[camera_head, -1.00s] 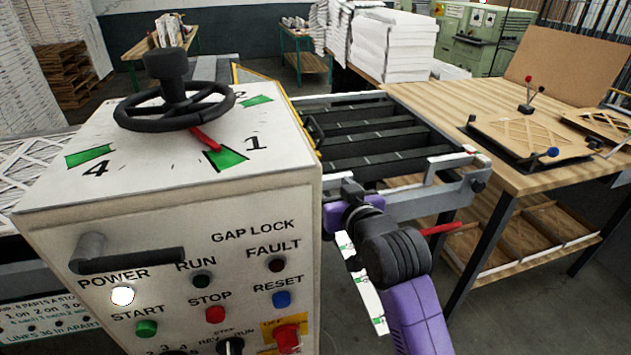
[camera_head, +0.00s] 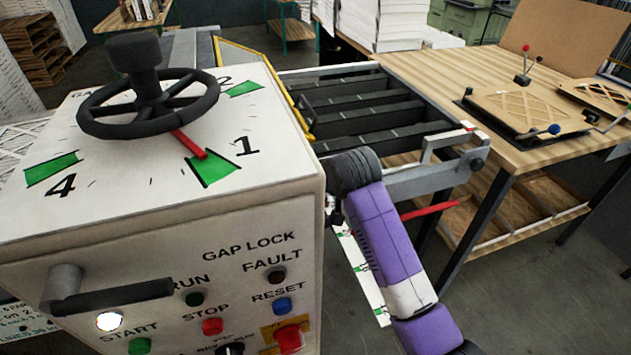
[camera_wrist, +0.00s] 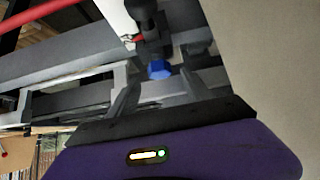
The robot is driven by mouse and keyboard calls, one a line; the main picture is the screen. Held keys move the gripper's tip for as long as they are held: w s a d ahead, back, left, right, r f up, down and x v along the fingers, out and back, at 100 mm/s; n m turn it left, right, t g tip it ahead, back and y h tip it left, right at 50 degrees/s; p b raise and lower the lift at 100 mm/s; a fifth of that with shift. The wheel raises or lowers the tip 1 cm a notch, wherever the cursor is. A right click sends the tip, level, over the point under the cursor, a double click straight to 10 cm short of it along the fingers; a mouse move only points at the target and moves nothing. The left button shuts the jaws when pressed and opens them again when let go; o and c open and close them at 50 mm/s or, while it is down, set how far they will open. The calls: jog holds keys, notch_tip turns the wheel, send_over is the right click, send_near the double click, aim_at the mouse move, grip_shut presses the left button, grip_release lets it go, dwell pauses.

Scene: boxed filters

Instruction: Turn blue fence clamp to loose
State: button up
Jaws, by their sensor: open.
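A blue knob (camera_wrist: 159,69), which looks like the fence clamp, shows in the wrist view under a dark post. It lies between and a little beyond the fingertips of my gripper (camera_wrist: 160,84). My gripper is open, with one finger on each side of the knob's line; I cannot tell whether either touches it. A small red pointer (camera_wrist: 131,39) sits by a white strip just left of the post. In the head view my purple arm reaches down beside the control cabinet, and my gripper and this knob are hidden there.
The white control cabinet (camera_head: 150,240) with a black handwheel (camera_head: 147,103) stands close on the left. Grey machine rails (camera_head: 380,120) lie behind my arm. A red bar (camera_head: 437,208) sticks out right of it. A wooden table (camera_head: 430,80) is at the right.

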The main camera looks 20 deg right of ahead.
jog(key=shift+x, duration=1.25)
grip_shut()
